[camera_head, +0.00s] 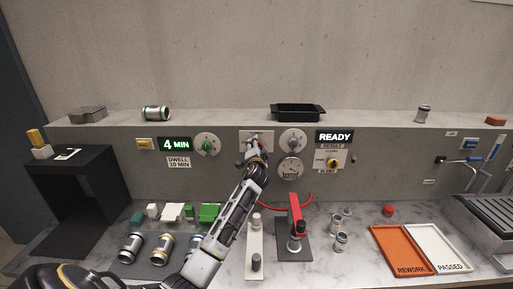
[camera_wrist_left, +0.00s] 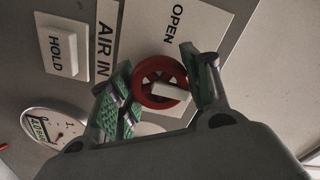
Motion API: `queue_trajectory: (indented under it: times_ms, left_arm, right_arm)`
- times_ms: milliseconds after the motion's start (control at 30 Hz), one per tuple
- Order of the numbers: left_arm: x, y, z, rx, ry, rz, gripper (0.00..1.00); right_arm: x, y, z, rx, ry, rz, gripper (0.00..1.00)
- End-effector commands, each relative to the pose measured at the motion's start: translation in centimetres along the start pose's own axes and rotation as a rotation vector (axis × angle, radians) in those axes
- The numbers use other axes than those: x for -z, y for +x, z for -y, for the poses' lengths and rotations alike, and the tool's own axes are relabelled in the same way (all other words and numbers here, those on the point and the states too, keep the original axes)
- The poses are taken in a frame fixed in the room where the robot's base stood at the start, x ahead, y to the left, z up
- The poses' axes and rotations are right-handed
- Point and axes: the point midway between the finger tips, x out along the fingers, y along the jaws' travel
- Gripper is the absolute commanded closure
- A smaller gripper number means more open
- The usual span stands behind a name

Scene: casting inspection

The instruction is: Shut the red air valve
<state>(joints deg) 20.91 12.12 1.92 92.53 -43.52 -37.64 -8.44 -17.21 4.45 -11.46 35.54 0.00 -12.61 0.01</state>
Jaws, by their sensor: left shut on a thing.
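The red air valve (camera_wrist_left: 143,95) is a round red handwheel with a pale bar across its middle, in the left wrist view. It sits on a white plate (camera_wrist_left: 194,28) marked OPEN, beside an AIR IN label (camera_wrist_left: 105,40). My left gripper (camera_wrist_left: 160,78) has its green-padded fingers on two sides of the wheel and is shut on it. In the head view my left gripper (camera_head: 254,155) reaches up to the wall panel and hides the wheel. My right gripper is not in view.
A pressure gauge (camera_head: 290,168) and a dial (camera_head: 293,139) are right of the valve, with a HOLD button (camera_wrist_left: 63,50) nearby. Below stand a red-armed fixture (camera_head: 295,208) and a white stand (camera_head: 254,240). Metal cylinders (camera_head: 162,249) and an orange REWORK tray (camera_head: 385,238) lie on the bench.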

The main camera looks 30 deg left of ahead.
Motion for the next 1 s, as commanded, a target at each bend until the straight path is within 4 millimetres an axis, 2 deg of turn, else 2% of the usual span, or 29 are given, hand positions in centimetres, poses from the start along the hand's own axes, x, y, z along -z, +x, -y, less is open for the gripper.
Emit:
queue_trajectory:
  times_ms: [67, 100, 267, 700, 1000]
  left_arm:
    - [0.0, 0.0, -0.1, -0.001, 0.002, -0.001, 0.76]
    - [0.0, 0.0, -0.1, -0.001, 0.002, -0.001, 0.49]
    - [0.0, 0.0, -0.1, -0.001, 0.001, -0.001, 0.29]
    - [0.0, -0.2, 0.0, 0.000, 0.000, -0.001, 0.29]
    - [0.0, -1.8, -0.1, -0.001, 0.001, -0.002, 0.29]
  right_arm:
    - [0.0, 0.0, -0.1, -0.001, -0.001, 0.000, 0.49]
    - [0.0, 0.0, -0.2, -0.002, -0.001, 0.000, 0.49]
    - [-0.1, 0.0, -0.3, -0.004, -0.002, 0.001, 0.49]
    - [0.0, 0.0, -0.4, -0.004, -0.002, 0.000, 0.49]
    - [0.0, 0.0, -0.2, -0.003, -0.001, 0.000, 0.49]
